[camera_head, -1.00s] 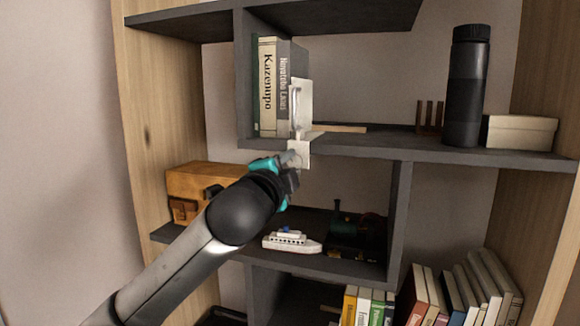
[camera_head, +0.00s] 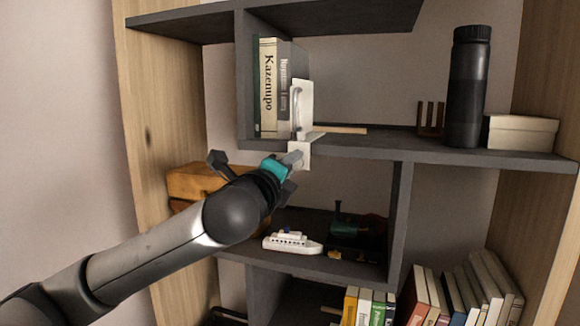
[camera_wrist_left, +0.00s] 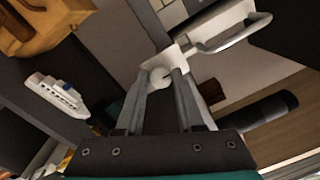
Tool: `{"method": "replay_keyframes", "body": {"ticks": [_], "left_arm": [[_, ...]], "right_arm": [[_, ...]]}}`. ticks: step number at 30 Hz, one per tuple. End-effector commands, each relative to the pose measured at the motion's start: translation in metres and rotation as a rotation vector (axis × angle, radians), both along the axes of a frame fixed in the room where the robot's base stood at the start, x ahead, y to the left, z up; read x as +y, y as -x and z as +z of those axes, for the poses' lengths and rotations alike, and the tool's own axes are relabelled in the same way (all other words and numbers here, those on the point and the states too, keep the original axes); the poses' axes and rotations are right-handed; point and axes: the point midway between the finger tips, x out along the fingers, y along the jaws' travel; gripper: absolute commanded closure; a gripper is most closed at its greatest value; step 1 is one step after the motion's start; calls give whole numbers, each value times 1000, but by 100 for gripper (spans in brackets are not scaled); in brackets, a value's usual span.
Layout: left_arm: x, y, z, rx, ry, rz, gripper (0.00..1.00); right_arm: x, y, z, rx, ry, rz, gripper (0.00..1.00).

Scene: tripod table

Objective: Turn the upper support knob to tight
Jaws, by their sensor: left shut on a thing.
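A white support bracket (camera_head: 301,105) with a curved handle stands at the edge of the upper shelf, beside the books. Its lower white plate (camera_head: 304,148) hangs at the shelf's front edge. My left gripper (camera_head: 294,159) is at this lower plate, below the shelf board. In the left wrist view, the fingertips (camera_wrist_left: 163,84) close around a small, round, pale knob (camera_wrist_left: 159,77) under the bracket (camera_wrist_left: 190,57). The fingers hide much of the knob, and no tightness mark is visible. My right gripper is in neither view.
Books (camera_head: 268,88) stand left of the bracket. A dark bottle (camera_head: 467,88) and a pale box (camera_head: 521,133) are on the same shelf to the right. Below are a toy ship (camera_head: 291,243) and an orange-brown box (camera_head: 190,182), partly behind my arm.

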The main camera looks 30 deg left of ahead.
Motion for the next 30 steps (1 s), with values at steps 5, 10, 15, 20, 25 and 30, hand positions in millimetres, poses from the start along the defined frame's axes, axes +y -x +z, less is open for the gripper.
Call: {"method": "replay_keyframes", "body": {"ticks": [5, 10, 15, 20, 25, 30], "left_arm": [[-1, 0, 0, 5, -24, -1, 100], [-1, 0, 0, 7, -28, -2, 100], [0, 0, 0, 7, -27, -1, 100], [0, 0, -1, 7, -27, -1, 51], [0, 0, 0, 8, -26, 0, 33], [0, 0, 0, 7, -25, 0, 33]], "right_arm": [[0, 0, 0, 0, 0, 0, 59], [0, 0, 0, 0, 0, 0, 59], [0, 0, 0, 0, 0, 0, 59], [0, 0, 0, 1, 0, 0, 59], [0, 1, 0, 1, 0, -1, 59], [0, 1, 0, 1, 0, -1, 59]]}}
